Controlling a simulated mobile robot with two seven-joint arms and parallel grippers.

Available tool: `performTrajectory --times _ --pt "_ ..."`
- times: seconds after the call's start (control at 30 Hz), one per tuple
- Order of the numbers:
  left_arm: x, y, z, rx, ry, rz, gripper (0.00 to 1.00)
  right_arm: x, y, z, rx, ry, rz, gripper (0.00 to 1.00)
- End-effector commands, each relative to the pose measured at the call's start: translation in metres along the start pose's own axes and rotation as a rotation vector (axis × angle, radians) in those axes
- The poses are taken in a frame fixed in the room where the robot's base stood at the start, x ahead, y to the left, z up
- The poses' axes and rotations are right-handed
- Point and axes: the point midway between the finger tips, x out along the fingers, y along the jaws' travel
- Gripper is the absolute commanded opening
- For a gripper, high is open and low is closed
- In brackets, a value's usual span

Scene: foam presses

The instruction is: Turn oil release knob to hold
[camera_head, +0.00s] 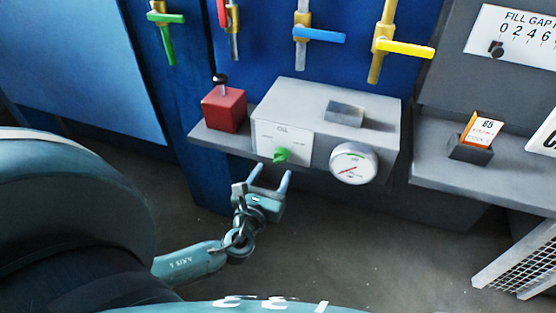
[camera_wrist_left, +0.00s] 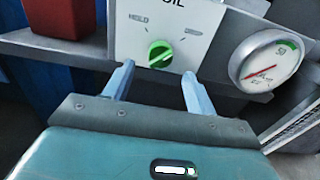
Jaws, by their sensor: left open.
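The green oil release knob (camera_head: 281,156) sits on the white OIL plate (camera_head: 270,139) on the front of a grey box. In the left wrist view the knob (camera_wrist_left: 160,54) is between a HOLD label at upper left and a blurred label at upper right. A pale stripe on it slants from lower left to upper right; I cannot tell which end points. My left gripper (camera_head: 272,169) is open and empty, just in front of and below the knob. In the left wrist view its fingers (camera_wrist_left: 158,70) stand either side of the knob, apart from it. My right gripper does not show.
A round gauge (camera_head: 353,164) is right of the plate. A red block with a black-topped lever (camera_head: 224,108) stands left of the box. Green, blue and yellow valve handles (camera_head: 405,49) hang above. A grey shelf (camera_head: 470,175) with a card holder is at right.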

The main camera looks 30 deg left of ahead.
Motion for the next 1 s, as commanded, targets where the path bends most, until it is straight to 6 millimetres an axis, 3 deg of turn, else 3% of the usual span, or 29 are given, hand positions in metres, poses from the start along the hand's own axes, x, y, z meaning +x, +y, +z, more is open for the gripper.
performTrajectory --times 0.1,0.3,0.67,1.0 --pt "0.024 0.0 0.001 0.0 -0.002 0.001 0.56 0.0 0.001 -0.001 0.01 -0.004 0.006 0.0" --pt "0.045 0.0 0.0 0.0 0.0 0.0 0.56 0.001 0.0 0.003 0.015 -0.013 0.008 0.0" --pt "0.051 0.0 -0.001 -0.001 0.002 -0.001 0.56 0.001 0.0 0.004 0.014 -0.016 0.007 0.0" --pt "0.051 0.0 -0.001 -0.001 0.001 -0.001 0.3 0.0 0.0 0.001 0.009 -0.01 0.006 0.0"
